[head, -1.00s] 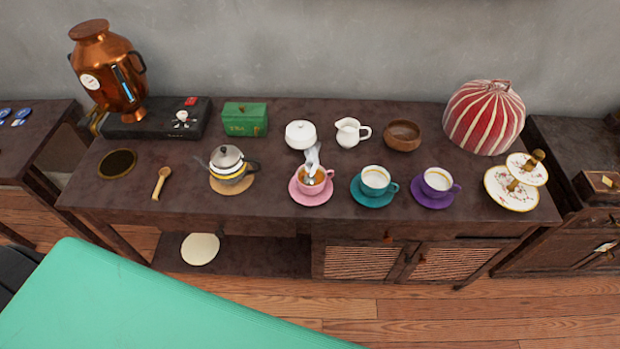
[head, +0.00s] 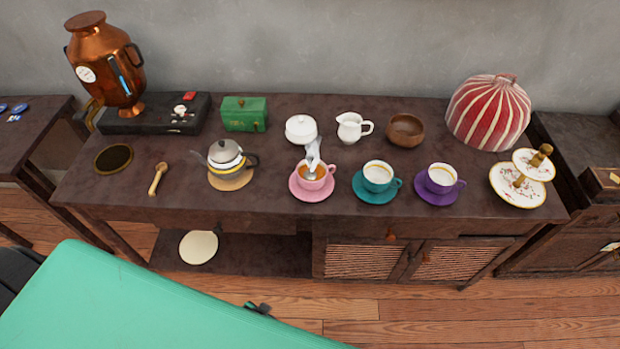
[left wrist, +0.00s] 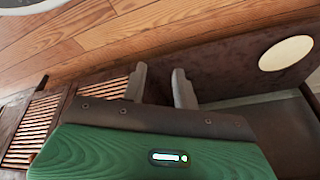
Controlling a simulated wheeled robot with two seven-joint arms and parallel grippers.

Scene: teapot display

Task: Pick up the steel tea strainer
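I cannot clearly make out a steel tea strainer in either view. A small greyish shape at the pink cup (head: 312,184) is partly hidden by white steam, and I cannot tell what it is. My left gripper (left wrist: 160,88) shows in the left wrist view with its two grey fingers apart and nothing between them. In the head view a small dark part of it (head: 258,308) shows past my green arm, below and in front of the cabinet, well away from the cups. My right gripper is not in view.
The dark cabinet top (head: 320,213) holds a teapot (head: 224,154), a wooden scoop (head: 158,179), a teal cup (head: 377,177), a purple cup (head: 441,179), a green box (head: 243,114) and a copper urn (head: 108,65). A pale disc (head: 198,247) shows on the lower shelf.

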